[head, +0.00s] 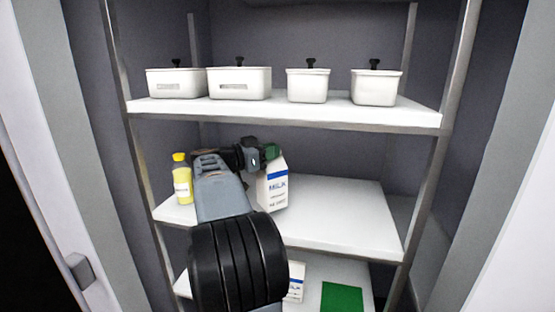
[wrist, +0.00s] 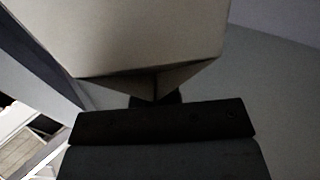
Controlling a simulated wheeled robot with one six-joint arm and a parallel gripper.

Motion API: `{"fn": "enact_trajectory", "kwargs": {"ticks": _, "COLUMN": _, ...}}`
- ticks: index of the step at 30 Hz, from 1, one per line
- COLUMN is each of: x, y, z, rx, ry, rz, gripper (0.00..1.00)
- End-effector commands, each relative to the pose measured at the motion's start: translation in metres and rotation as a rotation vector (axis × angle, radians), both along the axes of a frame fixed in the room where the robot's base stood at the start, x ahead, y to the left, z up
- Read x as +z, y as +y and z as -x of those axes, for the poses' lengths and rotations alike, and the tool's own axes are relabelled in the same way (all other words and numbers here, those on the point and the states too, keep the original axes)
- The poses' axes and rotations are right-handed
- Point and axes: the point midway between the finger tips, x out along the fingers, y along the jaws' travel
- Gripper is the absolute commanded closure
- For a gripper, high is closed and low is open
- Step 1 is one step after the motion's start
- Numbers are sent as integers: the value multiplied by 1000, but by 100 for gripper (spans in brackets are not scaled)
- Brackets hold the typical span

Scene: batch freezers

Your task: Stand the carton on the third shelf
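A white milk carton (head: 272,189) with a blue band stands upright at the middle shelf (head: 345,220); whether its base touches the shelf is hard to tell. My gripper (head: 268,152) is at the upper left of the carton, right beside its gable top. In the wrist view the carton (wrist: 150,40) is large and pale, and its folded gable comes down against the dark gripper (wrist: 160,110). The fingers' gap is hidden, so I cannot tell whether they are closed on the gable.
A yellow bottle (head: 182,180) stands left on the same shelf, whose right half is clear. Several white lidded tubs (head: 240,83) line the shelf above (head: 300,113). Below, another white printed item (head: 296,282) and a green patch (head: 341,297) show. Metal posts (head: 437,150) flank the shelves.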

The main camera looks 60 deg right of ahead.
Motion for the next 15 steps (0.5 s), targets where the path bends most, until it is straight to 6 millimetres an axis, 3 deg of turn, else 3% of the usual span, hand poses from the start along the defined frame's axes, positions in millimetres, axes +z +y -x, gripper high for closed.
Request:
{"fn": "enact_trajectory", "kwargs": {"ticks": 12, "x": 2, "y": -20, "z": 11, "rx": -3, "ry": -1, "rz": 2, "gripper": 100}}
{"fn": "enact_trajectory", "kwargs": {"ticks": 15, "x": -7, "y": -19, "z": 10, "rx": -1, "ry": 0, "rz": 1, "gripper": 100}}
